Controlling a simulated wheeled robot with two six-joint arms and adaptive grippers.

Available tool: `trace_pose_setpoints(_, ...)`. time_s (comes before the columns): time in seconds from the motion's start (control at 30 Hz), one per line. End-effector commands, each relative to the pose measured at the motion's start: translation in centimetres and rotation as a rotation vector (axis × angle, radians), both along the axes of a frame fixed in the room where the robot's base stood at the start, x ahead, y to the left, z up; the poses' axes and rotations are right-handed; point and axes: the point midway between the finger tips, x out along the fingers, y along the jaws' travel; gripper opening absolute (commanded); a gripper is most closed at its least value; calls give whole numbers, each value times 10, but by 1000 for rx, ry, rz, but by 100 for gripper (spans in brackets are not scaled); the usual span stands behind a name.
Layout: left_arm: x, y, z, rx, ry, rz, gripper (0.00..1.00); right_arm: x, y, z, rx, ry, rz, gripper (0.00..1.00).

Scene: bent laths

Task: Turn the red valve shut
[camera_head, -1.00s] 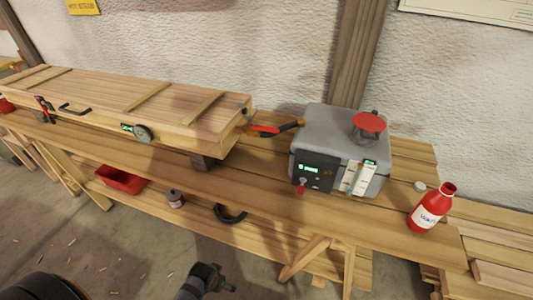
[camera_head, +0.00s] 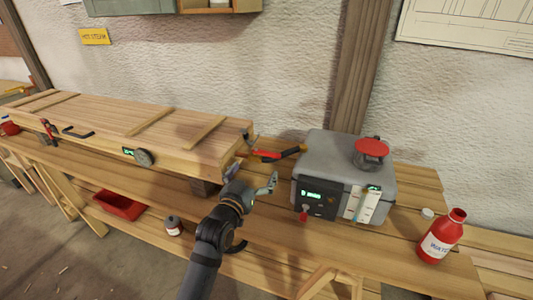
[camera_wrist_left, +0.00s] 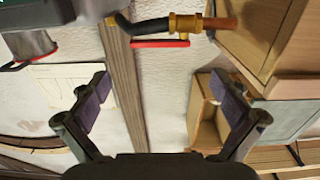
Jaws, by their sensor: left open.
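The red valve lever (camera_head: 265,154) sits between the end of the wooden box and the grey boiler. In the left wrist view the red lever (camera_wrist_left: 160,43) runs roughly along the brass fitting (camera_wrist_left: 185,23), which joins a black hose. My left gripper (camera_head: 253,178) is open and empty, just in front of the valve and below it in the head view. In the left wrist view its fingers (camera_wrist_left: 162,88) stand wide apart, with the lever beyond them and not between them. My right gripper is not in view.
The long wooden box (camera_head: 150,122) lies on the bench at left. The grey boiler (camera_head: 325,160) with a round red top piece (camera_head: 371,147) stands at right. A red bottle (camera_head: 441,237) stands further right. A red tray (camera_head: 119,205) and small jar (camera_head: 173,226) sit lower down.

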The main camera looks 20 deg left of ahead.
Motion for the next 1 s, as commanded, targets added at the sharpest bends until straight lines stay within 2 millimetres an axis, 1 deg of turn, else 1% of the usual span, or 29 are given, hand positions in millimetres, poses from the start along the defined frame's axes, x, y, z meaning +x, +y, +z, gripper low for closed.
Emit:
trace_pose_setpoints(0.07,9,0,1,0,-1,0,100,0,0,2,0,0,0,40)
trace_pose_setpoints(0.3,60,-2,2,1,1,0,100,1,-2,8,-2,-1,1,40)
trace_pose_setpoints(0.4,79,-3,2,1,2,0,100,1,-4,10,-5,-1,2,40)
trace_pose_setpoints(0.5,92,-3,1,1,2,0,100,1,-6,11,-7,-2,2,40)
trace_pose_setpoints(0.63,100,-3,-1,1,4,0,100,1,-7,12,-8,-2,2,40)
trace_pose_setpoints(0.87,101,-3,-1,1,4,0,100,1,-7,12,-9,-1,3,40)
trace_pose_setpoints(0.9,101,-3,-1,1,4,0,99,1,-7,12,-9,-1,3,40)
trace_pose_setpoints(1.0,101,-3,-1,1,4,0,85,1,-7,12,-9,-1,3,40)
